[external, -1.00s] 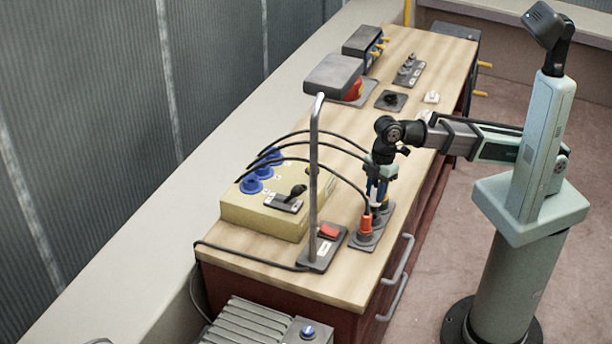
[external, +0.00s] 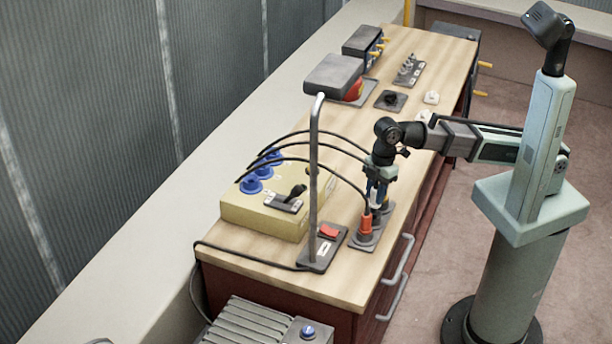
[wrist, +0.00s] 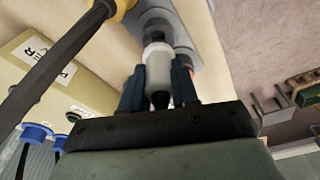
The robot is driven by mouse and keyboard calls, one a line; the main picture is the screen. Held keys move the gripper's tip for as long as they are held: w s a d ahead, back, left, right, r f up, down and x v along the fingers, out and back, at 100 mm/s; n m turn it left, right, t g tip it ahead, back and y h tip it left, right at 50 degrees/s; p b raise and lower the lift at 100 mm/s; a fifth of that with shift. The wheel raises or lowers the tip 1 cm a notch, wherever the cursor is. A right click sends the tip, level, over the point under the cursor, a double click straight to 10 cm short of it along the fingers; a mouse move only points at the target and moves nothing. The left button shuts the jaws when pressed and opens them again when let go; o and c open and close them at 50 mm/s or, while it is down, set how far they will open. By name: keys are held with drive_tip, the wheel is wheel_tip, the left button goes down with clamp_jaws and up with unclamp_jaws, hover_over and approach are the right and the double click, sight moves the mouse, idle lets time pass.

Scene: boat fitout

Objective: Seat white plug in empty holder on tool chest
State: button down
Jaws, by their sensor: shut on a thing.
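The white plug (wrist: 158,72) is between the two blue fingers of my gripper (wrist: 158,90) in the wrist view. In the external view my gripper (external: 377,190) points down over the near right edge of the wooden-topped tool chest (external: 345,285), and the plug is mostly hidden. The plug's far end lines up with a grey round holder (wrist: 160,20) on a grey plate. Whether its end is inside the holder, and how deep, I cannot tell. An orange plug (external: 365,226) with a black cable stands upright in the neighbouring holder, close to my fingers.
A cream box (external: 262,218) with blue sockets and black cables stands left of my gripper. A metal post (external: 314,170) and a red switch (external: 329,231) stand in front of it. Cables arch near my gripper. More fittings, including a black box (external: 334,75), sit further back.

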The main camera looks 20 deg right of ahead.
drive_tip(key=shift+f, duration=1.9)
idle(0.5)
drive_tip(key=c, duration=0.8)
unclamp_jaws()
drive_tip(key=r, duration=0.4)
drive_tip(key=d+r, duration=0.1)
drive_tip(key=r, duration=0.4)
drive_tip(key=d+r, duration=0.1)
drive_tip(key=r, duration=0.3)
drive_tip(key=shift+w+r, duration=0.35)
drive_tip(key=shift+w, duration=0.05)
